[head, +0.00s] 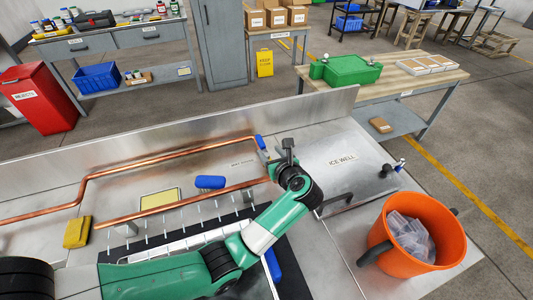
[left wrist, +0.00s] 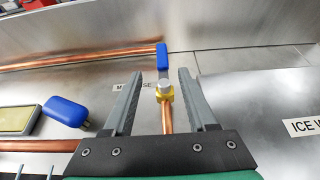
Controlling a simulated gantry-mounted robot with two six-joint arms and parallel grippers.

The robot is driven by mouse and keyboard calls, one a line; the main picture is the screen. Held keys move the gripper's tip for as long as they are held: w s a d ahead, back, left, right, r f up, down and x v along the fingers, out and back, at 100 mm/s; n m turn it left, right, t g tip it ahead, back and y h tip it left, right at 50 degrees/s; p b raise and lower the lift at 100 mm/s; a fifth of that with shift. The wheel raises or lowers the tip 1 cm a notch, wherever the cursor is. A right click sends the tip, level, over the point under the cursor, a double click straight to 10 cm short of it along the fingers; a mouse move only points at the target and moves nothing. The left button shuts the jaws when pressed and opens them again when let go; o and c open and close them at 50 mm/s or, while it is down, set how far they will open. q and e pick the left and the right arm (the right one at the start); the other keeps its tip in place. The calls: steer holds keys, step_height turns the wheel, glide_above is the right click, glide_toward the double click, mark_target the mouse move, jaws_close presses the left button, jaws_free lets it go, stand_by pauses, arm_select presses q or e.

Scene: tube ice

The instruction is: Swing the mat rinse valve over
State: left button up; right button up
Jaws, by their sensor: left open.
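The mat rinse valve has a brass-coloured body (left wrist: 164,92) and a blue lever handle (left wrist: 162,57) on the copper pipe. In the head view the blue handle (head: 260,142) shows just left of my wrist, and the valve body is mostly hidden. My left gripper (head: 273,165) is close to the valve. In the left wrist view its open fingers (left wrist: 157,95) stand on either side of the valve body, with the handle beyond the tips. Whether a finger touches the valve cannot be told. A label (head: 243,163) beside it is partly covered. My right gripper is not in view.
Copper pipes (head: 160,148) run left along the steel counter. A blue block (head: 210,182), a yellow sponge (head: 77,232) and a spiked black mat (head: 125,252) lie nearby. The ice well lid (head: 345,160) and an orange bucket (head: 448,243) of bagged ice are to the right.

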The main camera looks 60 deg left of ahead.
mark_target(259, 137)
arm_select(q)
steer(key=shift+w+r, duration=0.1)
steer(key=shift+r, duration=0.05)
steer(key=shift+w+a, duration=0.1)
steer(key=shift+a, duration=0.1)
steer(key=b+x, duration=0.4)
steer(key=x, duration=0.6)
steer(key=shift+a+f, duration=0.2)
steer(key=shift+a, duration=0.05)
steer(key=shift+w+a, duration=0.1)
steer(key=shift+a, duration=0.25)
jaws_close()
stand_by(0.4)
